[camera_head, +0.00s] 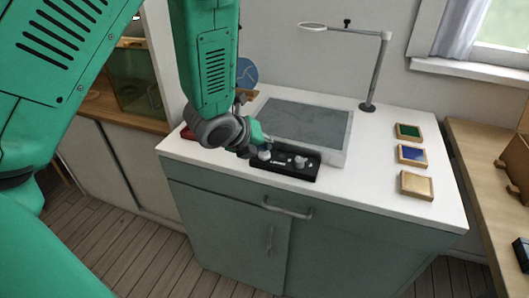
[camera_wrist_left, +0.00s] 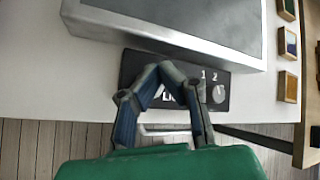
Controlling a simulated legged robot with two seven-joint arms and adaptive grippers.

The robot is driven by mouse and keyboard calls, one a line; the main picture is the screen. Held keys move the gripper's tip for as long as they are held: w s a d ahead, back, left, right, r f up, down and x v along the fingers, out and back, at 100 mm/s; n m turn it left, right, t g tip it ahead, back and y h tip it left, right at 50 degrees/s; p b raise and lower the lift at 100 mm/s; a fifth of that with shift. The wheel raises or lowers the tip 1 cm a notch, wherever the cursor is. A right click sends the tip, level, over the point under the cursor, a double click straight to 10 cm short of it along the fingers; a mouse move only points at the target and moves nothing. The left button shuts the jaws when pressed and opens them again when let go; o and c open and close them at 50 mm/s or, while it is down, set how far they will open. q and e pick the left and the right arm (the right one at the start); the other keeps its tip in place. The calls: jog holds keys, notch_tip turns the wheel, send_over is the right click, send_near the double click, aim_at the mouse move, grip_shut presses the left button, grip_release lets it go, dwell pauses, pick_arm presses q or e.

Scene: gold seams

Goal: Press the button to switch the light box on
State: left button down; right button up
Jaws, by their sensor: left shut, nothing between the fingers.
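The light box (camera_head: 305,124) is a flat box with a grey top panel that looks dark, on the white counter; its edge also shows in the left wrist view (camera_wrist_left: 180,36). A black control panel (camera_head: 284,172) with pale round knobs or buttons lies along its front side. My left gripper (camera_head: 262,152) is shut and empty over the left part of this panel. In the left wrist view its fingertips (camera_wrist_left: 165,72) meet above the panel (camera_wrist_left: 232,104) and hide part of it, including some lettering. A round knob shows right of the fingers. I cannot tell whether the fingertips touch the panel. My right gripper is not in view.
A lamp or magnifier on a stand (camera_head: 370,75) rises behind the light box. Green, blue and pale trays (camera_head: 416,186) line the counter's right side. A red object (camera_head: 188,133) lies at the left. Bare counter (camera_head: 370,170) lies between the box and trays.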

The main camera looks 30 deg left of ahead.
aim_at(264, 153)
pick_arm(q)
jog(key=shift+f, duration=0.1)
dwell(0.3)
jog(key=shift+f, duration=0.3)
jog(key=shift+r, duration=0.15)
jog(key=shift+s+r, duration=0.1)
jog(key=shift+r, duration=0.25)
dwell(0.3)
notch_tip(264, 153, up, 6)
jog(key=p, duration=0.5)
jog(key=shift+p, duration=0.3)
